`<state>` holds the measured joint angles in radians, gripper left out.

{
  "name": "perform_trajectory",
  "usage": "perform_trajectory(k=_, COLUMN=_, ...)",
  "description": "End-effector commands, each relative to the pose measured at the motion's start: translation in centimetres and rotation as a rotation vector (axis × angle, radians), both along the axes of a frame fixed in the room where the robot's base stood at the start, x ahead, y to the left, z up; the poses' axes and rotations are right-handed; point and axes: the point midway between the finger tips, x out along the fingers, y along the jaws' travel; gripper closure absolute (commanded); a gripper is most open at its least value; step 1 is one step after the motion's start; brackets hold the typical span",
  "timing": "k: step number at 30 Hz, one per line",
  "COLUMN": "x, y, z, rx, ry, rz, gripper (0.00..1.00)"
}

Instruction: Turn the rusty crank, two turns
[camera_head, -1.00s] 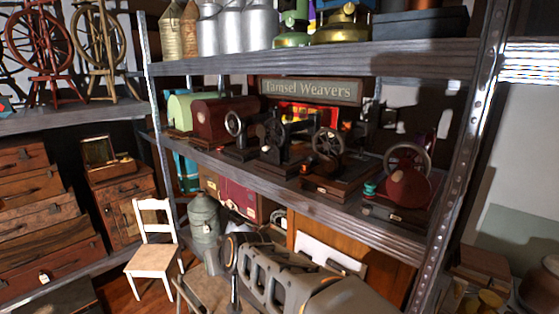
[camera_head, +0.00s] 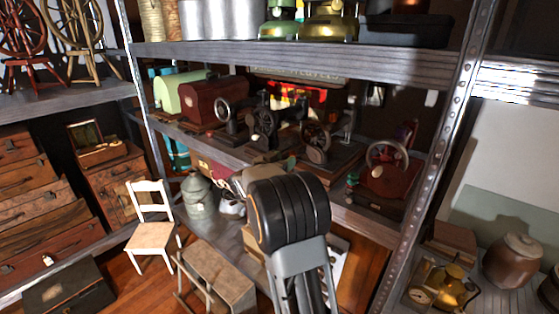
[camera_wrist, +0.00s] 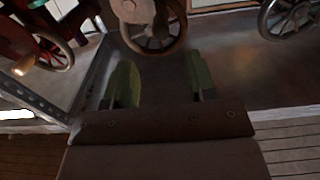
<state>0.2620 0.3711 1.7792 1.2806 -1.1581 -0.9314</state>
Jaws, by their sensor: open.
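Several old sewing machines with spoked hand wheels stand on the middle shelf. In the head view, a brownish wheel (camera_head: 316,137) is on the middle-right machine; I cannot tell for sure which one is the rusty crank. In the wrist view, a brown, worn wheel with a pale hub (camera_wrist: 158,40) is at the top centre, just beyond my fingertips. My gripper (camera_wrist: 161,82) is open and empty, its two green-tipped fingers apart and pointing at this wheel without visible contact. In the head view my arm mostly hides the gripper.
A red machine (camera_head: 388,178) stands at the right and a dark red case (camera_head: 214,101) at the left of the shelf (camera_head: 365,222). A metal post (camera_head: 440,130) bounds the right side. A white chair (camera_head: 150,235) stands on the floor.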

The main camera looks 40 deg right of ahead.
Motion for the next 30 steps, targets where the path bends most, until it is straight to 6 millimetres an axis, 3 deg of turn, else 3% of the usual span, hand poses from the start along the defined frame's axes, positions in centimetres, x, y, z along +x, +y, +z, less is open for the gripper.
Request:
perform_trajectory(k=21, x=2.0, y=-8.3, z=0.0, rx=0.0, ry=-0.001, rz=0.002, gripper=0.49)
perform_trajectory(k=30, x=2.1, y=-8.3, z=0.0, rx=0.0, ry=-0.001, rz=0.005, gripper=0.49)
